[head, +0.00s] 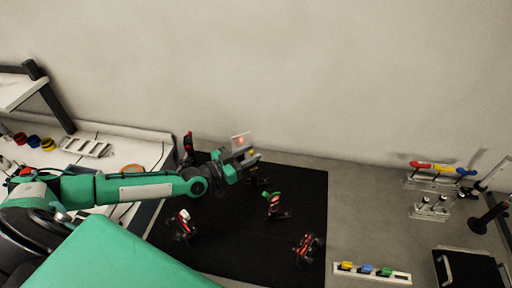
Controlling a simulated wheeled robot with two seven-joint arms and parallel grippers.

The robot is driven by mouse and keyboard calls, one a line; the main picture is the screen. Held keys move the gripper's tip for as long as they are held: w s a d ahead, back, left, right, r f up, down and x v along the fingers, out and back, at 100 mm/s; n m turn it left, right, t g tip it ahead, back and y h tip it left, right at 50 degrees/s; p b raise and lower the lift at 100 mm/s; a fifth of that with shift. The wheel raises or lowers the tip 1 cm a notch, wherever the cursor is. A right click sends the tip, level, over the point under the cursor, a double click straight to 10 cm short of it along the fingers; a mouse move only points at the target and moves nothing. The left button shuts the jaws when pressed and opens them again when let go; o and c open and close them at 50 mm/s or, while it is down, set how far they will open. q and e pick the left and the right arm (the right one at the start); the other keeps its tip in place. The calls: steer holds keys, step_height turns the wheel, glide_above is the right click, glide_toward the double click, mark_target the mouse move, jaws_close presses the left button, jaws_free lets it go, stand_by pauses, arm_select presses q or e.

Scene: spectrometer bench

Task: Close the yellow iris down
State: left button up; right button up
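My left gripper (246,161) reaches in from the left over the black board (297,190). Its fingertips are beside a small patch of yellow (252,152), which may be part of the yellow iris. The gripper hides most of that piece. I cannot tell whether the fingers touch it, or whether they are open or shut. A dark mount foot (262,181) shows just below the gripper. A pale card with a red spot (241,141) stands behind the gripper. My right gripper is not in view.
A green-topped mount (274,205), a red-marked mount (308,247) and another mount (183,224) stand on the board. A red-and-black post (188,145) is at its back left. Racks with coloured handles (442,169) and a coloured-block strip (372,273) are to the right.

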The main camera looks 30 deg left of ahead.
arm_select(q)
steer(key=shift+p+x, duration=0.35)
steer(key=shift+x, duration=1.1)
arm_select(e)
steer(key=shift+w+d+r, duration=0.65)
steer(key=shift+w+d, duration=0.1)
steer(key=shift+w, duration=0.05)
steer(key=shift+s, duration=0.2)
